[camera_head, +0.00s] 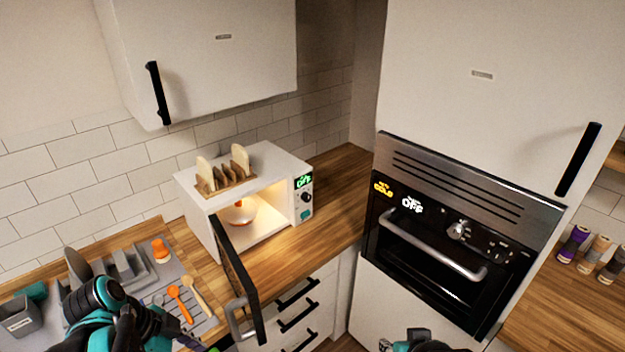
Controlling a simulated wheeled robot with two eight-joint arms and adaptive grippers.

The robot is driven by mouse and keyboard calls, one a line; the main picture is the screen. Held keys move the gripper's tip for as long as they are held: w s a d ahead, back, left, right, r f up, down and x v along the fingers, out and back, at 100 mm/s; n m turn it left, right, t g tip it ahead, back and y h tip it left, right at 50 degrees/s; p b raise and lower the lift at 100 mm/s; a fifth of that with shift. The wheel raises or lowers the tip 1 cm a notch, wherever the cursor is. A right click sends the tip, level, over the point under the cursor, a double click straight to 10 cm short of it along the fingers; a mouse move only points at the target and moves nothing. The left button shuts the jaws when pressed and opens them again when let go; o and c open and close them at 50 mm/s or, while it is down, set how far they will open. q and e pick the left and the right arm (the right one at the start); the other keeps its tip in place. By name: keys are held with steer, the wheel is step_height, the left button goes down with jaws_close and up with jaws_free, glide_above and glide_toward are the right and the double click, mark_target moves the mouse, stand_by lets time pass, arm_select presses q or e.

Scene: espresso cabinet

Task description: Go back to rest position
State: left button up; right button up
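My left arm (105,310), black and teal, comes in at the bottom left in front of the dish-drying area; I cannot make out its fingertips. A small teal and black part of my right arm (412,342) shows at the bottom edge, below the oven; its fingers cannot be made out either. The white microwave (275,158) stands on the wooden counter with its dark door (238,275) swung open toward me. Its inside is lit and holds a white and orange rounded item (242,210). Nothing is seen held by either arm.
A toast rack (225,181) with bread slices sits on the microwave. A built-in oven (455,240) reads OFF. A grey drying tray (205,325) holds utensils at left. Spice jars (573,243) stand at right. Wall cabinets hang above. The counter right of the microwave is clear.

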arm_select(q)
steer(key=w+d+f+n+t+y+b, duration=0.1)
steer(key=d+f+n+t+y+b, duration=0.1)
steer(key=f+n+b, duration=0.5)
steer(key=w+d+f+n+t+y+b, duration=0.2)
steer(key=d+f+n+t+b, duration=0.1)
steer(key=f+n+b, duration=0.4)
steer(key=shift+d+f+t+b, duration=0.2)
steer(key=shift+f+t+b, duration=0.1)
steer(key=shift+f, duration=0.25)
arm_select(e)
step_height(320, 180, down, 15)
steer(key=shift+w, duration=0.15)
arm_select(q)
steer(key=shift+w, duration=0.1)
stand_by(1.1)
